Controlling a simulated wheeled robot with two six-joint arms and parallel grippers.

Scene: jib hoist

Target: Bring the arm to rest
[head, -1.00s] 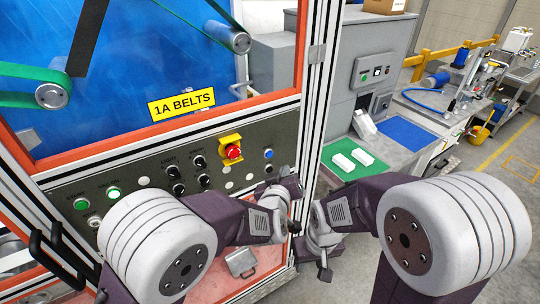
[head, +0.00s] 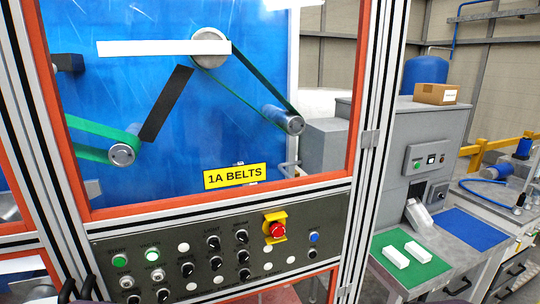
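Neither of my grippers shows in the head view. Only small dark purple pieces, likely of my arms, show at the bottom edge, so the pose of the arms is hidden. No jib hoist is in view. In front stands a belt machine with a yellow label "1A BELTS" (head: 235,176). Its control panel (head: 135,240) carries several buttons and knobs, with a red emergency stop button (head: 277,230) on a yellow mount.
Right of the machine is a grey cabinet (head: 425,125) with a brown box (head: 436,94) on top. Two white blocks lie on a green mat (head: 428,268), beside a blue mat (head: 468,229). Metal benches stand farther right. The machine's frame (head: 375,120) is close in front.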

